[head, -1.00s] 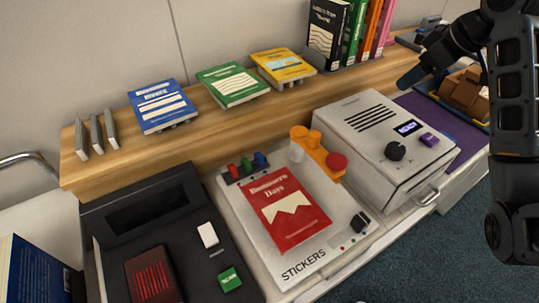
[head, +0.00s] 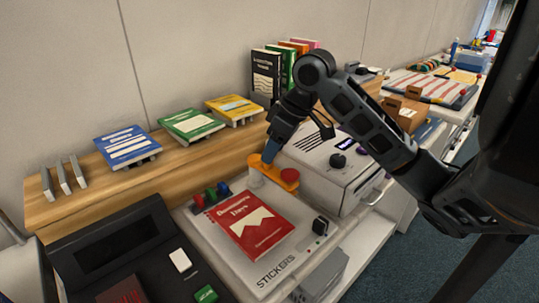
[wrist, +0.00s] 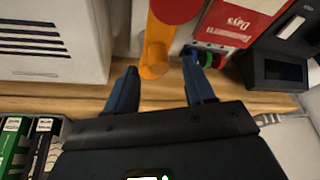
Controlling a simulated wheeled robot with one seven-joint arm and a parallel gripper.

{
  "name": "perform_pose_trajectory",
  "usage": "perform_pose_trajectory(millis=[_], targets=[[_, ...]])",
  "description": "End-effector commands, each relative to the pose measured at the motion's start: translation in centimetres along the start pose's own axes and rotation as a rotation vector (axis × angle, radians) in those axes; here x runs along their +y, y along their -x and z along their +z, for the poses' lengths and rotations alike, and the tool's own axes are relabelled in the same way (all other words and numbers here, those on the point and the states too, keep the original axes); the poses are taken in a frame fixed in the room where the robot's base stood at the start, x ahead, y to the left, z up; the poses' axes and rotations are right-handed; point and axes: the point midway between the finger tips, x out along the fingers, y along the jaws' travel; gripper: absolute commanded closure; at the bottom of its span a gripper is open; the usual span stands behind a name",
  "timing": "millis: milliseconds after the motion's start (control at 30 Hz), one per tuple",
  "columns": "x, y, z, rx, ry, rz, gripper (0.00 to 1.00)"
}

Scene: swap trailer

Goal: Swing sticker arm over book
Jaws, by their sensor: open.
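The orange sticker arm (head: 272,173) with its red knob (head: 290,175) stands at the back right of the white STICKERS station, beside the book. The red book (head: 250,222) lies flat on the station. My gripper (head: 268,154) is over the orange arm's pivot end. In the wrist view, its blue fingers (wrist: 160,68) are open and apart, with the orange arm (wrist: 156,48) between or just past their tips. The red knob (wrist: 178,8) lies further out. The book (wrist: 235,22) shows at the upper right. Whether a finger touches the orange arm cannot be told.
A white machine (head: 335,165) with a dial stands close to the right of the orange arm. Red, green and blue stamps (head: 210,194) stand left of it. A wooden shelf (head: 175,165) with books runs behind. A black unit (head: 110,250) is at the left.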

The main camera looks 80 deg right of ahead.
Motion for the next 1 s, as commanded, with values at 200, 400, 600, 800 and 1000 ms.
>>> perform_pose_trajectory(millis=[200,400,600,800,1000], targets=[[0.1,-2.0,0.0,0.001,-0.001,0.001,0.46],[0.1,-2.4,0.0,0.0,0.0,0.001,0.46],[0.1,-2.4,0.0,0.001,0.0,0.001,0.54],[0.1,-2.4,0.0,0.001,0.0,0.001,0.73],[0.1,-2.4,0.0,0.001,0.0,0.001,0.92]])
